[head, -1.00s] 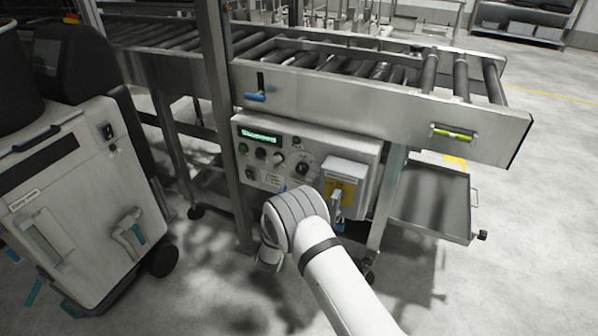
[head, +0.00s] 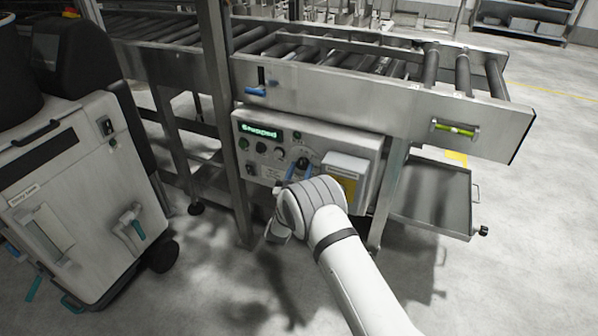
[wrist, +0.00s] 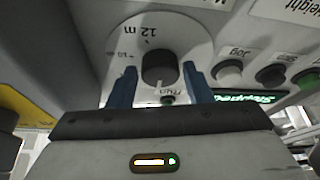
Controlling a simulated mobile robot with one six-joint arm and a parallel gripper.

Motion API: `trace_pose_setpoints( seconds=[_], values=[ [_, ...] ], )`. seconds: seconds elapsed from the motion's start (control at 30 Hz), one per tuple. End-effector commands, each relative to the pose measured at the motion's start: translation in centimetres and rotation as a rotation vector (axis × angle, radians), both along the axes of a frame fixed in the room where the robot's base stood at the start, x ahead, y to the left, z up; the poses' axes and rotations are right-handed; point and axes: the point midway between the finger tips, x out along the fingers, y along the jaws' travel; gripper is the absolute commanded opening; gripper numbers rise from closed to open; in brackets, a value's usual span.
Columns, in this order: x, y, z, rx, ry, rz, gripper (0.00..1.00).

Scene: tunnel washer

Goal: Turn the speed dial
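The dial is a black round knob (wrist: 158,66) on a pale disc with printed marks, one reading "12 m", upside down in the wrist view. In the head view the knob (head: 303,162) sits on the front of the grey control panel (head: 352,148). My gripper (wrist: 160,84) is open, with one blue finger on each side of the knob. Gaps show between fingers and knob, and I cannot tell how deep the tips reach. In the head view my gripper (head: 301,173) is at the panel, partly hidden by my wrist.
A green-lit display (head: 259,132) reads "Stopped". Buttons, including a "Jog" button (wrist: 229,72), sit beside the dial. A box with a yellow plate (head: 344,166) is right of it. The roller conveyor (head: 380,95) runs above. A wheeled cabinet (head: 75,190) stands left.

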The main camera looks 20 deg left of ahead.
Motion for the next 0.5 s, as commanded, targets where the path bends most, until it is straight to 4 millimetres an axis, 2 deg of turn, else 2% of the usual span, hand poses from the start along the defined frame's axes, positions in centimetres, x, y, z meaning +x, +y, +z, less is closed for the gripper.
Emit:
trace_pose_setpoints(
  seconds=[0.03, 0.37, 0.5],
  values=[
    [-0.02, 0.02, -0.01, 0.000, 0.000, 0.000, 0.41],
    [-0.06, 0.05, -0.02, 0.000, 0.000, 0.000, 0.15],
    [-0.07, 0.07, -0.10, 0.005, 0.000, 0.000, 0.15]
  ],
)
